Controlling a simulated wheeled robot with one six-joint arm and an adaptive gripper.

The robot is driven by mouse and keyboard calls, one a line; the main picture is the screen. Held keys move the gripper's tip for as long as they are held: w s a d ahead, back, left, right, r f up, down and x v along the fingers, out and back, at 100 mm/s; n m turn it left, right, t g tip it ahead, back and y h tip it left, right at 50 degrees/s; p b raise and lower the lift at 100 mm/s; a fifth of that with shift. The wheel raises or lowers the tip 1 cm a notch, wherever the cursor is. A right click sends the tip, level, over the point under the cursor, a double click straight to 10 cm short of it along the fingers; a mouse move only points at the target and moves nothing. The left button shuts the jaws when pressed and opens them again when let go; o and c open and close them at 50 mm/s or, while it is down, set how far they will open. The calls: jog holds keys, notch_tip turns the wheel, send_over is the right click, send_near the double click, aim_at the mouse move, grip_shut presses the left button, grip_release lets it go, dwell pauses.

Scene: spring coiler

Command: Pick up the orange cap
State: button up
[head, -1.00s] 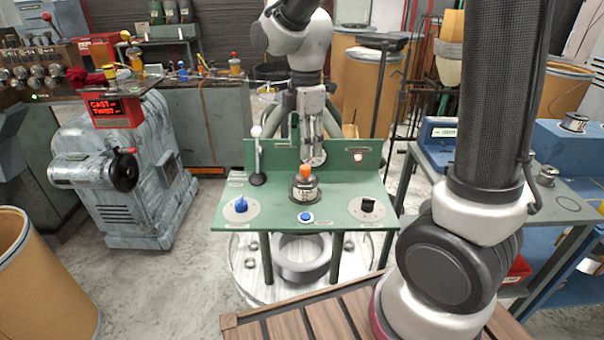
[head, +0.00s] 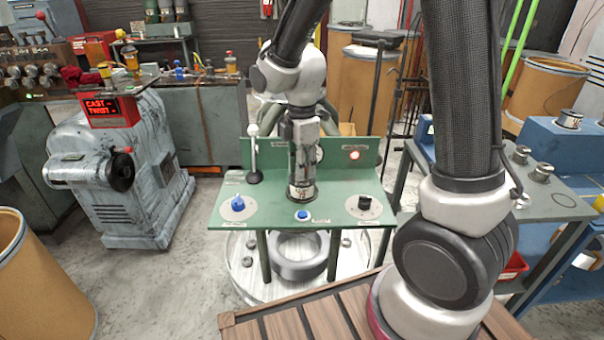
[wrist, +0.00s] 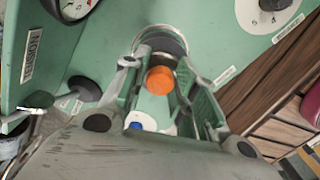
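The orange cap (wrist: 160,80) shows in the wrist view between the two fingers of my gripper (wrist: 159,72). Gaps show on both sides of it, so the gripper looks open around the cap. A round, silver-rimmed canister (wrist: 163,42) shows just past the cap in that view. In the head view my gripper (head: 302,168) points straight down over the canister (head: 302,192) on the green table (head: 340,190). There the gripper hides the cap and most of the canister.
On the green table are a blue knob (head: 238,203), a blue button (head: 302,214), a black knob (head: 365,202) and an upright lever (head: 253,155). A green back panel (head: 368,150) with a red-lit button stands behind. My gripper is close to this panel.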

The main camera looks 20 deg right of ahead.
grip_shut()
jog(key=shift+r, duration=0.1)
